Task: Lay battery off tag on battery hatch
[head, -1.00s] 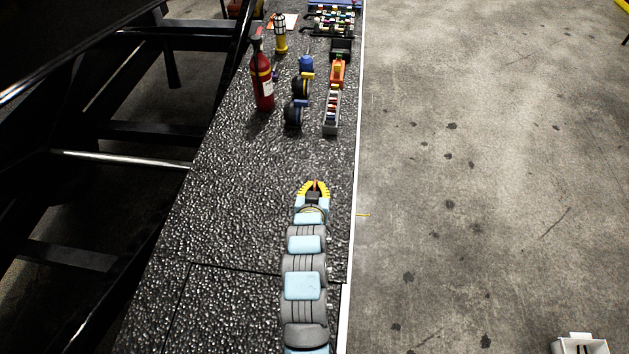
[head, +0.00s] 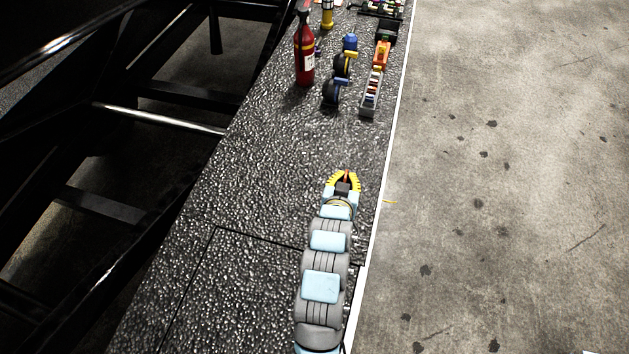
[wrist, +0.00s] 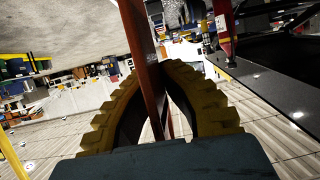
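My gripper (head: 345,174) hangs over the dark textured deck near its right edge, its yellow ridged fingers pointing away from my body. A thin red tag (wrist: 146,60) stands edge-on between the fingers in the wrist view, and the gripper is shut on it. In the head view only a small red sliver of it shows between the fingers. Its printed face cannot be read. A thin seam outlines a panel, seemingly the battery hatch (head: 235,290), in the near part of the deck. My arm covers part of the panel's right side, and the gripper is beyond its far seam.
A red extinguisher (head: 304,55), black wheel chocks (head: 333,92) and a narrow grey tray (head: 370,98) with small items stand farther along the deck. Dark metal framework (head: 120,110) lies left. Concrete floor (head: 510,200) lies right, beyond the white deck edge. The deck before the gripper is clear.

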